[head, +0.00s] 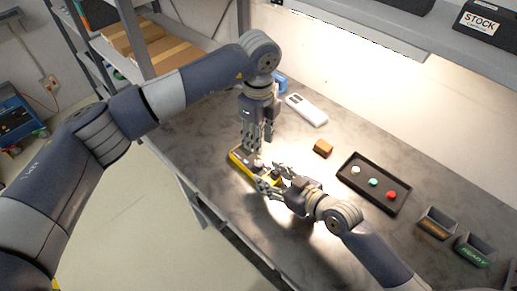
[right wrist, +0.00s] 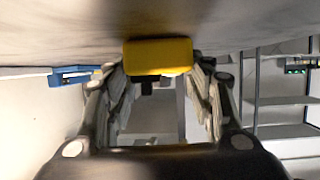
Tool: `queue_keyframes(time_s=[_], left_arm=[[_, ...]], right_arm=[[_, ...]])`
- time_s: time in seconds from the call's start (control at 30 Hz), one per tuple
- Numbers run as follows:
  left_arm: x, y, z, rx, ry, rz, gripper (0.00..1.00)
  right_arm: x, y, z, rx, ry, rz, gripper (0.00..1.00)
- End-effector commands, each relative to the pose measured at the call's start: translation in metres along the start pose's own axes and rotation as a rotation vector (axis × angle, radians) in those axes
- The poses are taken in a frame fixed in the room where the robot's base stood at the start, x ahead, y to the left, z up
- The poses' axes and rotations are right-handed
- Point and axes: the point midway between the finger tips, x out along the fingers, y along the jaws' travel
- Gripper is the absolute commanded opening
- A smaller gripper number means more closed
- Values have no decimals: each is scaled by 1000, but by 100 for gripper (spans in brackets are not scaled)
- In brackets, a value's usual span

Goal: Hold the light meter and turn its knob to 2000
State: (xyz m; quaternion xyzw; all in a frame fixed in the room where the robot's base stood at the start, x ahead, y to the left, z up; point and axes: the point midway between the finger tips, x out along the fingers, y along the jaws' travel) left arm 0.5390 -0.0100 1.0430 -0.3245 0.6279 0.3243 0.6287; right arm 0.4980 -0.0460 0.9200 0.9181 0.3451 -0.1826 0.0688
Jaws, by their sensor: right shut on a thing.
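The light meter is a yellow and dark body (head: 238,158) lying near the front edge of the grey table. It also shows as a yellow block (right wrist: 158,57) between the fingers in the right wrist view. My right gripper (head: 268,180) reaches in from the right, low over the table, and is shut on the meter's near right end. My left gripper (head: 258,150) points straight down just above the meter's top face. Its fingertips are close to the meter, but I cannot tell whether they touch the knob. The knob's setting and the scale are hidden or too small to read.
A black tray (head: 347,181) with white, teal and red buttons lies to the right. A brown block (head: 323,148) and a white device (head: 307,109) lie behind. Two small labelled bins (head: 437,222) stand at the far right. A shelf (head: 165,52) rises at the left.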

Motion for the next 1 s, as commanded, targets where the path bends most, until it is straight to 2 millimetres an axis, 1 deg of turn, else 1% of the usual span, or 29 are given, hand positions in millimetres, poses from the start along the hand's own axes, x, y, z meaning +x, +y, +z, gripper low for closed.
queue_keyframes(time_s=[0.03,0.1,0.3,0.57,0.83,0.93,1.0], left_arm=[[-7,0,0,0,-1,-2,30],[-15,-1,0,-1,0,-2,30],[-22,0,0,-1,0,1,30],[-22,0,0,-8,1,1,30],[-20,0,-1,-153,2,2,30],[-12,0,0,-159,1,3,30],[-2,1,-1,-159,2,4,30]], right_arm=[[0,0,1,0,-3,0,19],[0,0,1,0,-3,0,19],[0,0,1,0,-3,-1,19],[0,0,1,0,-3,-1,19],[0,0,1,0,-3,-1,19],[0,0,1,0,-3,-1,19],[0,0,1,0,-3,-1,19]])
